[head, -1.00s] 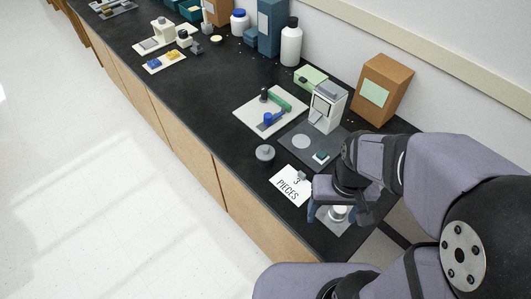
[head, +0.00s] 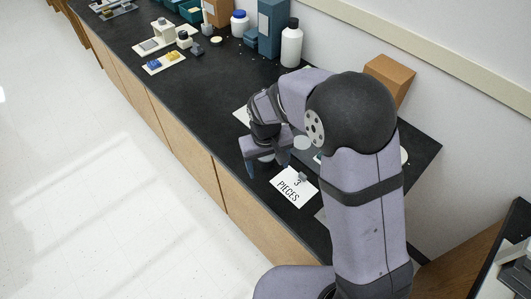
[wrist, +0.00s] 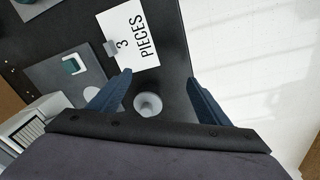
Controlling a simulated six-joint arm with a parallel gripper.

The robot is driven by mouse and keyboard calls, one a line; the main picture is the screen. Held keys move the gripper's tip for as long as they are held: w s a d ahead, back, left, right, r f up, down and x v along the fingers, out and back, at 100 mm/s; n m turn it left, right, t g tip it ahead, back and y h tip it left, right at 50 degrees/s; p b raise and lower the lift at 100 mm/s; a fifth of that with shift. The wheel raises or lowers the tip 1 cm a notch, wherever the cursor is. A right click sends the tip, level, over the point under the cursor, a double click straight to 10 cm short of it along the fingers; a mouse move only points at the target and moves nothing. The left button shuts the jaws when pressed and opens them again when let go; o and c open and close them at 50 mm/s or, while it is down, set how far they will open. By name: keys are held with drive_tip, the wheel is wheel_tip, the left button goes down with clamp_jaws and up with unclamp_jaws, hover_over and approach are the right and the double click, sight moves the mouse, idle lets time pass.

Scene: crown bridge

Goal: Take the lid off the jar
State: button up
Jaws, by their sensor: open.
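A small round grey jar with a paler round top (wrist: 148,103) stands on the black counter, seen from above in the wrist view. In the head view my gripper hides most of it. My gripper (wrist: 156,80) is open, pointing down, with one blue finger on each side of the jar and visible gaps between. In the head view the gripper (head: 266,168) is over the jar's spot near the counter's front edge. I cannot tell how high the fingertips are, or see the seam between lid and jar.
A grey board (wrist: 48,78) with a teal piece and a white device (wrist: 35,122) are near. A brown box (head: 391,78) and white bottle (head: 291,45) stand by the wall.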

drive_tip(key=w+r, duration=0.1)
drive_tip(key=w, duration=0.1)
drive_tip(key=w+a+r+m+t, duration=0.1)
drive_tip(key=w+r, duration=0.1)
drive_tip(key=w+a+r+m, duration=0.1)
drive_tip(key=w, duration=0.1)
drive_tip(key=shift+w+r+t, duration=0.15)
drive_tip(key=shift+t, duration=0.25)
drive_tip(key=shift+d+m, duration=0.1)
drive_tip(key=shift+m, duration=0.9)
drive_tip(key=shift+p+x, duration=0.35)
drive_tip(key=shift+x, duration=0.75)
drive_tip(key=shift+d+f+p, duration=0.15)
drive_tip(key=shift+f+p, duration=0.25)
drive_tip(key=shift+f, duration=0.1)
drive_tip(key=x, duration=0.1)
drive_tip(key=p+x, duration=0.1)
drive_tip(key=x, duration=0.1)
drive_tip(key=shift+w+d, duration=0.1)
drive_tip(key=shift+d, duration=0.1)
drive_tip(key=shift+w+f, duration=0.15)
drive_tip(key=shift+f, duration=0.45)
drive_tip(key=c, duration=1.1)
